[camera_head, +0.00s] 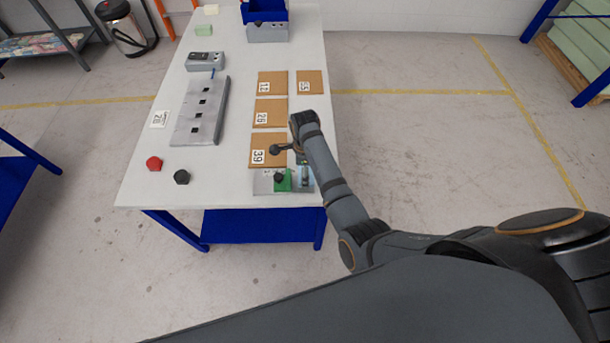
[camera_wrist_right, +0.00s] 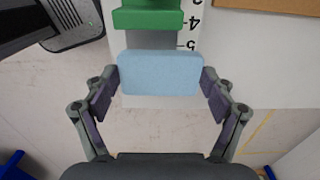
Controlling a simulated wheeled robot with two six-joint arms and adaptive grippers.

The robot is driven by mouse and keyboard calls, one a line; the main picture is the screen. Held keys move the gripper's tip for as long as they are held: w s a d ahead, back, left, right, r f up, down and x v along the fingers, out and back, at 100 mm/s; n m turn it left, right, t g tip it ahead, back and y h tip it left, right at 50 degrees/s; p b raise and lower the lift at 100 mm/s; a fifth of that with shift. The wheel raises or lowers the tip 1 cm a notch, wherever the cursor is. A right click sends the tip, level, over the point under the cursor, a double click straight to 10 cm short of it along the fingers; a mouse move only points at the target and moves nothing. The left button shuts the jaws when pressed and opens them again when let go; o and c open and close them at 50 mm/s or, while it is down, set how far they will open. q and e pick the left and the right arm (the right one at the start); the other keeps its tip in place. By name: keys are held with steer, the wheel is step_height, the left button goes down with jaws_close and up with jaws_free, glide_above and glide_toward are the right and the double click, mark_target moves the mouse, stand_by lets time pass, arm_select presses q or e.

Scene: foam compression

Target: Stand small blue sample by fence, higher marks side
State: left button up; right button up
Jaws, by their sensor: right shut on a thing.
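The small light blue sample (camera_wrist_right: 160,73) is a rounded block between the two fingers of my right gripper (camera_wrist_right: 160,80), which is shut on it. It is over the scale strip (camera_wrist_right: 187,30), close to the printed 5. The green fence (camera_wrist_right: 158,18) lies just beyond the sample, toward the lower marks; I cannot tell whether they touch. In the head view the green fence (camera_head: 283,180) is on the grey gauge at the table's near right corner, with my right arm over it. Whether the sample rests on the gauge base is unclear. My left gripper is out of view.
Brown numbered mats (camera_head: 268,113) lie beyond the gauge on the white table (camera_head: 150,190). A grey plate with square holes (camera_head: 200,112) lies to the left. Red (camera_head: 154,163) and black (camera_head: 181,177) knobs stand near the left edge. The table's near edge is close to the sample.

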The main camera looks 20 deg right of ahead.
steer(key=f, duration=0.2)
steer(key=shift+s+f, duration=0.35)
steer(key=shift+f, duration=0.5)
steer(key=shift+f, duration=0.15)
steer(key=o, duration=0.7)
steer(key=shift+r, duration=0.2)
step_height(320, 180, up, 10)
steer(key=p, duration=0.9)
steer(key=shift+f+p, duration=0.1)
steer(key=shift+p, duration=0.2)
steer(key=shift+r+b, duration=0.2)
steer(key=shift+b, duration=0.15)
steer(key=shift+a+r, duration=0.1)
steer(key=shift+r, duration=0.8)
